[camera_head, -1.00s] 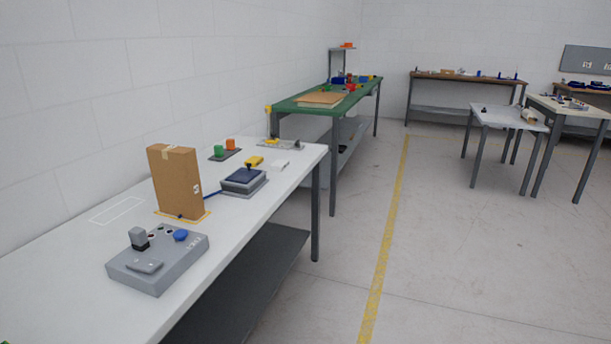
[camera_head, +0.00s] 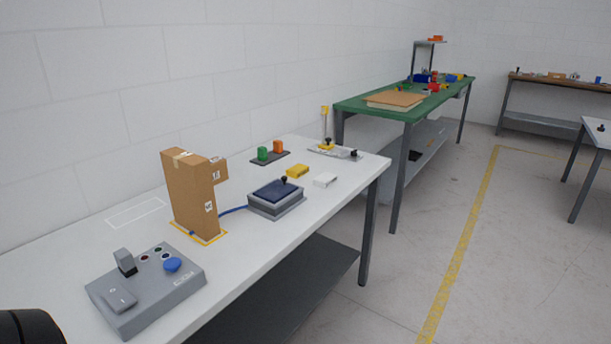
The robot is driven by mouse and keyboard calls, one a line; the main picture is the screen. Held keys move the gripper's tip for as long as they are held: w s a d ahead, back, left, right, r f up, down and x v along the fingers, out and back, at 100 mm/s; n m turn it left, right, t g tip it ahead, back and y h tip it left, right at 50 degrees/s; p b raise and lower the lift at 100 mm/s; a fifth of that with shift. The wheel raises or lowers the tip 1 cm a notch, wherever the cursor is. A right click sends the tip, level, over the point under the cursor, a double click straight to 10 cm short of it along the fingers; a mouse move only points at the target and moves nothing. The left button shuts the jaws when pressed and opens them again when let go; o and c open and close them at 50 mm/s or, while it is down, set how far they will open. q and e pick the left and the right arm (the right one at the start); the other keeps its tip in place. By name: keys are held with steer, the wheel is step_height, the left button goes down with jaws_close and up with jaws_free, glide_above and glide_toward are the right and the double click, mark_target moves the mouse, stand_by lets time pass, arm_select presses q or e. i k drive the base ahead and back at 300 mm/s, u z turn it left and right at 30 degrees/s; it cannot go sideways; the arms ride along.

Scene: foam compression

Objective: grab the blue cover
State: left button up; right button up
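A dark blue cover (camera_head: 268,190) with a small black knob (camera_head: 284,180) sits on a grey square base (camera_head: 279,208) on the white table. A blue cable (camera_head: 233,210) reaches the base from the left. Neither gripper's fingers show. A black rounded part, probably of my arm, shows at the bottom left corner, apart from the cover.
The white table (camera_head: 245,250) holds a grey control box (camera_head: 150,290) with a blue button, tall cardboard boxes (camera_head: 188,195), a yellow block (camera_head: 297,171), a white block (camera_head: 325,180), and green and orange pieces (camera_head: 270,151). Floor right of the table is clear.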

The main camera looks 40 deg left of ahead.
mark_target(273, 192)
steer(key=i, duration=3.05)
steer(key=u, duration=3.7)
